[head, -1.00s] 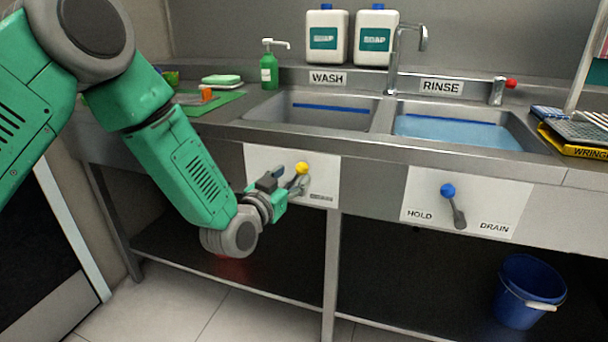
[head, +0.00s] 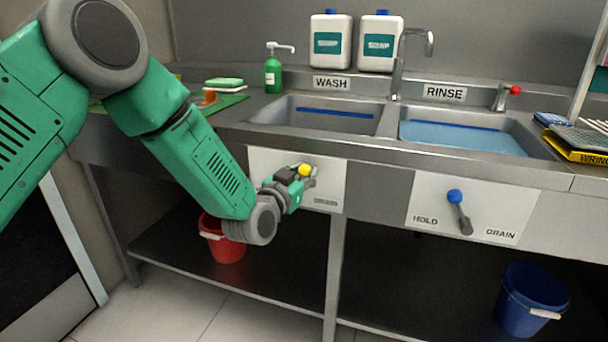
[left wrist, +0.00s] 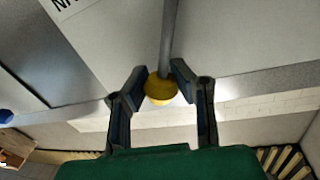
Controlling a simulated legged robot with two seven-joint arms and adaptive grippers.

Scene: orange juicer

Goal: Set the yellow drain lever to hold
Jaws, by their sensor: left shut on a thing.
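The yellow drain lever's round knob (head: 305,170) stands on the white panel (head: 331,172) below the wash basin. My left gripper (head: 303,176) is at the knob and shut on it. In the left wrist view the yellow knob (left wrist: 160,89) sits between the two dark fingertips of my gripper (left wrist: 158,85), with its grey shaft (left wrist: 168,40) running up from it. The gripper hides the panel's left part; only a small label at its lower right shows, too blurred to read surely. My right gripper is not in view.
The rinse basin (head: 462,138) holds blue water. A red bucket (head: 222,243) and a blue bucket (head: 531,297) stand low. A table leg (head: 335,275) is below the panel.

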